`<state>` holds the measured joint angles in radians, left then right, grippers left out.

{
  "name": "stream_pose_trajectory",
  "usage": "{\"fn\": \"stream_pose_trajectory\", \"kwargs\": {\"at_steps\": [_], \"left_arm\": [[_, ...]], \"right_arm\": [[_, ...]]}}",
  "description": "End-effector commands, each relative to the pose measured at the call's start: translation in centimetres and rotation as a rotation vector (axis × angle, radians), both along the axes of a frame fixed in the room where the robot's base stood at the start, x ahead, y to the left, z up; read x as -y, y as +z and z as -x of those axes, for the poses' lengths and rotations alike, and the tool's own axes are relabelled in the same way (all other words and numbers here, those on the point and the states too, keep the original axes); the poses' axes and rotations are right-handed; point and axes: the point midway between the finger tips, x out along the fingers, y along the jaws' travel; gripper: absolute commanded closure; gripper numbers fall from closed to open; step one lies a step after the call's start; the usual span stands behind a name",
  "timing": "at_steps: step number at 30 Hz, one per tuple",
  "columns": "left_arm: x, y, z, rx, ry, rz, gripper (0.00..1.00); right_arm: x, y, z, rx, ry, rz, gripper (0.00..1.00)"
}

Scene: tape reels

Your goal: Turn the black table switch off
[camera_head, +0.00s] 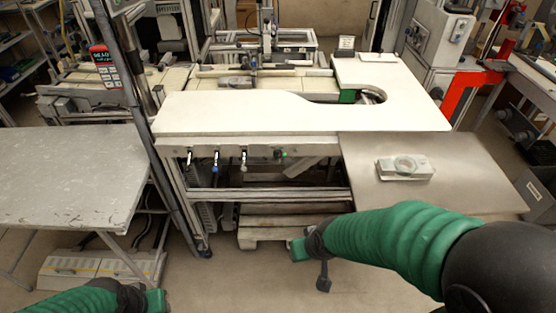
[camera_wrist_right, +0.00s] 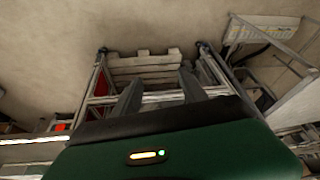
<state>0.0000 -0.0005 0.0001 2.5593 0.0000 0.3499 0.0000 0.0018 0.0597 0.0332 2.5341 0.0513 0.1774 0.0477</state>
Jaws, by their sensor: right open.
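A small black switch (camera_head: 278,153) with a green spot beside it sits on the front rail of the white worktable. It is too small to tell its position. My right gripper (camera_head: 323,278) is low in front of the table, below and to the right of the switch, apart from it. In the right wrist view my right gripper (camera_wrist_right: 160,90) has its two dark fingers apart with nothing between them. My left gripper (camera_head: 155,300) shows only in part at the bottom left edge; its fingers are cut off.
Several small levers or knobs (camera_head: 216,160) line the same rail, left of the switch. A grey metal side table (camera_head: 450,180) at right bears a small clear-topped device (camera_head: 405,167). A grey table (camera_head: 65,175) stands at left. A dark post (camera_head: 135,95) rises at the worktable's left end.

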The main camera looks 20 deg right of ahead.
Motion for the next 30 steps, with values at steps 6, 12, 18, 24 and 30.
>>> {"fn": "stream_pose_trajectory", "kwargs": {"at_steps": [6,12,18,24,30], "left_arm": [[0.0,-8.4,0.1,-0.002,0.0,0.0,0.64],[0.0,-13.2,0.0,-0.002,0.0,0.0,0.64],[0.0,-14.2,0.0,-0.001,0.0,0.0,0.64],[0.0,-14.1,0.0,-0.001,0.0,0.0,0.64],[0.0,-14.5,0.0,-0.001,0.0,0.0,0.64]], "right_arm": [[-3.7,-5.6,-14.1,0.535,-0.287,-0.22,0.5],[-2.9,-5.1,-20.1,1.016,-0.584,-0.415,0.5],[-1.6,-3.6,-20.3,1.222,-0.698,-0.476,0.5],[-0.6,-3.2,-22.9,1.235,-0.704,-0.476,0.5],[0.8,-3.3,-27.9,1.233,-0.703,-0.475,0.5]]}}
